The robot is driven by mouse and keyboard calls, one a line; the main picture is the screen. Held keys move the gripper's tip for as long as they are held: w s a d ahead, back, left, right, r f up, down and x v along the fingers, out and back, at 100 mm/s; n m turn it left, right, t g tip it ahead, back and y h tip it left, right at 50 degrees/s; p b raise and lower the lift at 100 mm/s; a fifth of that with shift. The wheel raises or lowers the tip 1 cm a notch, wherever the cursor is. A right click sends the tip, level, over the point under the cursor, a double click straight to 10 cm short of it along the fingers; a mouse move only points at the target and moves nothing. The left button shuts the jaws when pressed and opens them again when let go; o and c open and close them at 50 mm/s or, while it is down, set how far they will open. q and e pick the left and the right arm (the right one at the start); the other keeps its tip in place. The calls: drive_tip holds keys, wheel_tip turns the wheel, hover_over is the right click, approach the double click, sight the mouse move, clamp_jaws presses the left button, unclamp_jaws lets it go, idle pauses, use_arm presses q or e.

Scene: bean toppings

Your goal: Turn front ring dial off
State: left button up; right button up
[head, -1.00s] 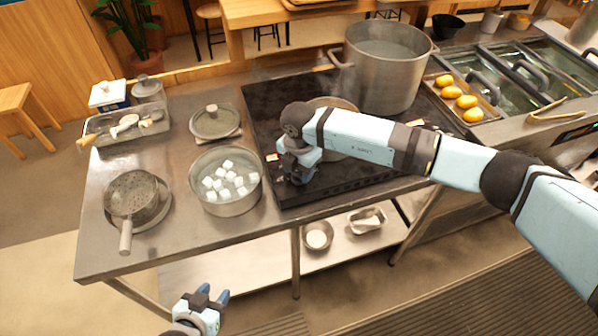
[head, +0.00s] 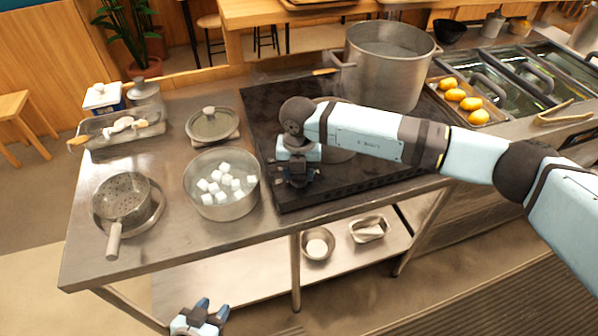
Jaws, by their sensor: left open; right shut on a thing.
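The dark stove (head: 262,105) is set into the steel counter, with its dials at the front edge. My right gripper (head: 299,183) points down at the stove's front left corner. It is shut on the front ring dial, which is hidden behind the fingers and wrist. My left gripper (head: 207,308) is open and empty, low in front of the counter and away from the stove.
A big steel pot (head: 390,75) stands at the stove's back right. A pan on the stove is mostly hidden by my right arm. A pot of white cubes (head: 221,205), a lidded pot (head: 212,123) and a strainer (head: 122,200) stand to the left.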

idle(0.3)
drive_tip(key=o, duration=0.9)
wheel_tip(320, 180, up, 14)
drive_tip(key=shift+f+b, duration=0.1)
drive_tip(key=shift+b, duration=0.5)
